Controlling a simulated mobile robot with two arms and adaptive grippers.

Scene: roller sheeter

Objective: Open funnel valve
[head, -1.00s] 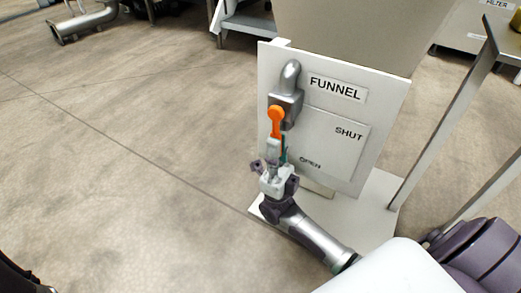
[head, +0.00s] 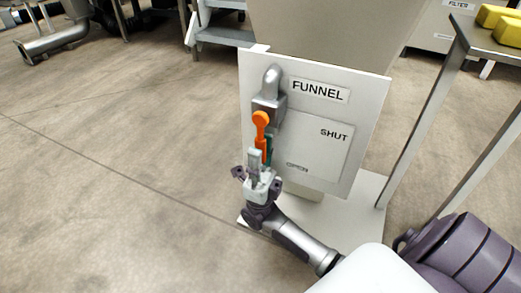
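The funnel valve (head: 270,103) is a grey pipe elbow and body on a white upright panel (head: 365,110) labelled FUNNEL. Its orange handle (head: 261,125) hangs downward from the valve body. A plate (head: 322,147) beside it reads SHUT at upper right and OPEN lower down. My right gripper (head: 261,157) is at the lower end of the orange handle, its fingers pointing up. The handle's lower part lies between or behind the fingers; I cannot tell whether they grip it. My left gripper is not in view.
The panel stands on a white base plate (head: 357,207). A metal-legged table (head: 425,105) with yellow blocks (head: 507,28) stands on the right. Open floor (head: 110,180) lies left of the panel. A grey pipe (head: 45,43) is at the far left.

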